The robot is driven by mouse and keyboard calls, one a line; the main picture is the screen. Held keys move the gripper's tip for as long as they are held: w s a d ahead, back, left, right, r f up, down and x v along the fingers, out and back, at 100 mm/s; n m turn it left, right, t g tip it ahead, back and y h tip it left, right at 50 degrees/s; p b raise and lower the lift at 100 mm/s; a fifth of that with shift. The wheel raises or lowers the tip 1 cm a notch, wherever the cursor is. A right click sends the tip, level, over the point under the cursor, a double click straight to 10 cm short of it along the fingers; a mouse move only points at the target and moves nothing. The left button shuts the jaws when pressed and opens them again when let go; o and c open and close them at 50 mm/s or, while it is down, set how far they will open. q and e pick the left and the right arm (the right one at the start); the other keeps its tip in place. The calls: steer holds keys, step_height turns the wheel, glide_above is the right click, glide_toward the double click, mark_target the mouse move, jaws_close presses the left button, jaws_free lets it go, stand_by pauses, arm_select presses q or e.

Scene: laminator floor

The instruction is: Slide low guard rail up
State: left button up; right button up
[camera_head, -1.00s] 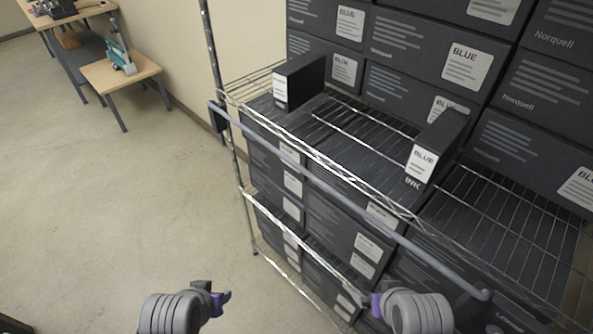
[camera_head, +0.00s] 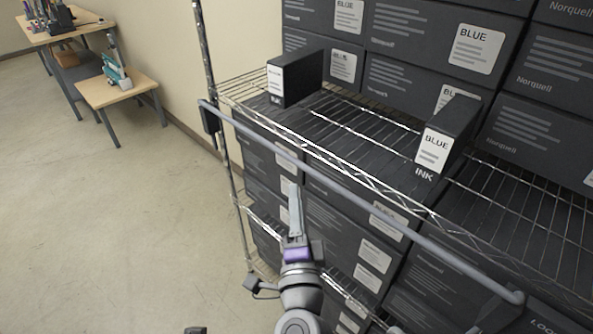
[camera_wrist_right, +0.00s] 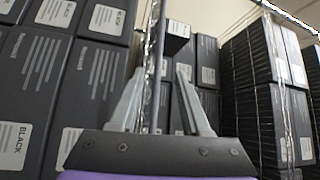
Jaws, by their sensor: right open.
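The low guard rail (camera_head: 375,203) is a grey-blue bar along the front of the wire shelf, running from a dark bracket at the upper left down to the lower right. My right gripper (camera_head: 295,195) is in front of the shelf, its fingers pointing up and just below the rail's left half in the picture. In the right wrist view its two fingers (camera_wrist_right: 160,100) are apart, and a long grey bar, likely the rail (camera_wrist_right: 162,50), shows between them. I cannot tell whether they touch it. Only a dark tip, perhaps my left gripper (camera_head: 195,330), shows at the bottom edge.
The wire shelf (camera_head: 330,150) holds two upright dark ink boxes, one at left (camera_head: 296,78) and one at right (camera_head: 447,135). Stacks of dark cartons (camera_head: 355,235) fill the shelves below and behind. A small wooden table (camera_head: 117,92) stands at the left. The floor left of the rack is clear.

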mark_target(297, 160)
steer(key=shift+m, duration=0.4)
steer(key=w, duration=0.3)
steer(key=w+r, duration=0.1)
steer(key=w, duration=0.6)
steer(key=shift+w+d+r, duration=0.1)
steer(key=shift+w+r, duration=0.1)
steer(key=shift+w, duration=0.15)
steer(key=shift+c, duration=0.3)
jaws_close()
stand_by(0.3)
